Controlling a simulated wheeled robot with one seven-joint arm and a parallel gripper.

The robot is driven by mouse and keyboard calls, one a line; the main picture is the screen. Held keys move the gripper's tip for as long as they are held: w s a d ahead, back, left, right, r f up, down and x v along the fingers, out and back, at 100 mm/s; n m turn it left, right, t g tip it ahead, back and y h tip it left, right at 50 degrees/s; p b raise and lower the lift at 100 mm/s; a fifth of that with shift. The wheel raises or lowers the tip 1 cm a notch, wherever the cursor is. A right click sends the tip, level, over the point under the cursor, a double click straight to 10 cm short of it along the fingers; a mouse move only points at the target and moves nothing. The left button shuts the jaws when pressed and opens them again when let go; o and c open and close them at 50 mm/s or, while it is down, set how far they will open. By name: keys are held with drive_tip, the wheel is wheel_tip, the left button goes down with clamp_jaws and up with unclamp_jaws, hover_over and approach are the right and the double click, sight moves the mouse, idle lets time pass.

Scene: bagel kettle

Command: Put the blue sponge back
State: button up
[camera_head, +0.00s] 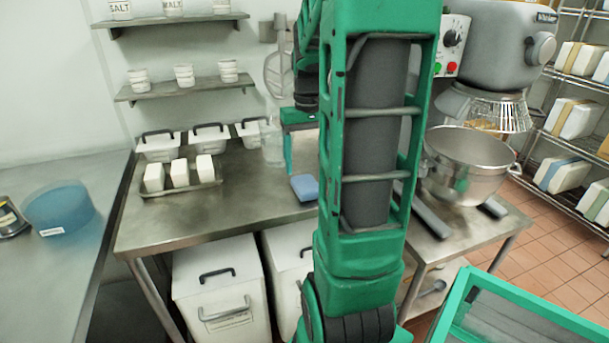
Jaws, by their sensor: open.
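The blue sponge (304,187) lies flat on the steel table, just left of my upright arm link. My gripper (302,158) is partly visible behind that link, at the back of the table. It is open, with a green finger pointing down on its left side. In the picture it sits just above and behind the sponge, with nothing seen between its fingers. Part of it is hidden by my arm, and I cannot tell its exact distance from the sponge.
A clear bottle (271,143) stands left of my gripper. A tray (150,190) with white blocks and several lidded tubs (158,148) are further left. A mixer bowl (468,165) stands at right. A blue round container (60,207) is on the left counter. The table's front middle is clear.

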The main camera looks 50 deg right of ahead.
wheel_tip(320, 180, up, 6)
drive_tip(key=f, duration=0.1)
drive_tip(key=s+a+f, duration=0.3)
drive_tip(key=s+a, duration=0.3)
drive_tip(key=a, duration=0.2)
drive_tip(key=s+a+f, duration=0.3)
drive_tip(key=s+a, duration=0.4)
drive_tip(key=a, duration=0.1)
drive_tip(key=shift+s+a+f, duration=0.15)
drive_tip(key=shift+s+f, duration=0.15)
